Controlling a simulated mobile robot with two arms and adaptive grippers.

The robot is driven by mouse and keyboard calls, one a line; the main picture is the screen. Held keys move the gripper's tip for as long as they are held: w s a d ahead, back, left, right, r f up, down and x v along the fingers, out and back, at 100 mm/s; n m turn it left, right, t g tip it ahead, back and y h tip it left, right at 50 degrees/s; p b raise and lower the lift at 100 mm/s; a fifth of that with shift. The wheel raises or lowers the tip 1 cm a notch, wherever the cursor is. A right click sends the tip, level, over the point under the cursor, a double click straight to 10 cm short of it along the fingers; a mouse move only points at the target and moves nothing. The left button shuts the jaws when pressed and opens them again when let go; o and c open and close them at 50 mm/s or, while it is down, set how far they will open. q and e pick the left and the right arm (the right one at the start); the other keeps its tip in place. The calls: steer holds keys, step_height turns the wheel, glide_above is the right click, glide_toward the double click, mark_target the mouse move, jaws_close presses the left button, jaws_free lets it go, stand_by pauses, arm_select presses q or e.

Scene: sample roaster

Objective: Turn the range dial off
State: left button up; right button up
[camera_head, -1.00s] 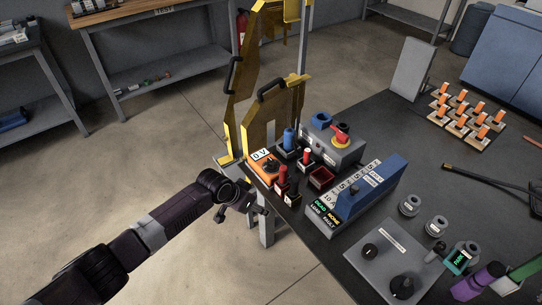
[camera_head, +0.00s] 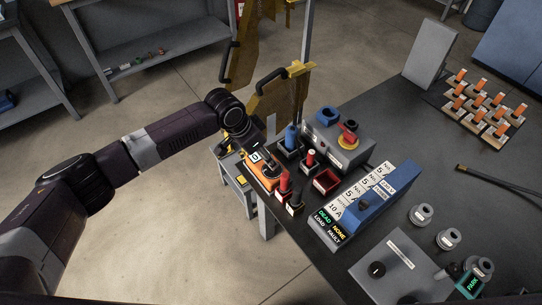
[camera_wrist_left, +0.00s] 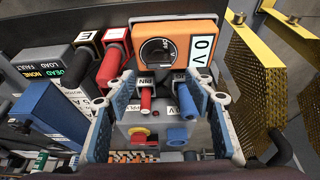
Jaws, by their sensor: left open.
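The orange meter (camera_head: 259,177) stands at the near left corner of the dark bench, with a white "0 V" label (camera_wrist_left: 203,50) on it. Its round black range dial (camera_wrist_left: 158,51) faces up in the left wrist view; I cannot read its setting. My left gripper (camera_head: 262,152) is over the meter in the head view and partly hides it. In the left wrist view my left gripper (camera_wrist_left: 160,88) is open, its two blue-padded fingers apart with nothing held. The dial shows beyond the fingertips; contact is not visible. My right gripper is not in view.
Red (camera_head: 284,183) and blue (camera_head: 291,137) plugs stand close to the meter. A grey box with a red-and-yellow switch (camera_head: 348,137) and a blue unit (camera_head: 373,192) are to the right. Yellow perforated guards (camera_head: 277,98) rise behind. The bench's right middle is mostly clear.

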arm_select(q)
steer(key=x, duration=0.4)
steer(key=shift+s+d, duration=0.1)
steer(key=shift+s, duration=0.1)
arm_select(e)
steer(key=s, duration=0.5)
arm_select(q)
steer(key=shift+x, duration=1.1)
steer(key=shift+w, duration=0.1)
steer(key=c, duration=1.2)
steer(key=shift+o, duration=0.2)
steer(key=shift+r+n+p, duration=0.15)
steer(key=shift+n+p, duration=0.25)
steer(key=shift+p, duration=0.4)
steer(key=n+p, duration=0.2)
steer(key=n+t+y+p, duration=0.1)
steer(key=n+p, duration=0.2)
steer(key=shift+d+y, duration=0.15)
steer(key=shift+y, duration=0.15)
steer(key=n+y+p, duration=0.1)
steer(key=n, duration=0.1)
steer(key=shift+d+n+t+p, duration=0.1)
steer(key=shift+n+t+p, duration=0.2)
steer(key=shift+n+y, duration=0.7)
steer(key=shift+n, duration=1)
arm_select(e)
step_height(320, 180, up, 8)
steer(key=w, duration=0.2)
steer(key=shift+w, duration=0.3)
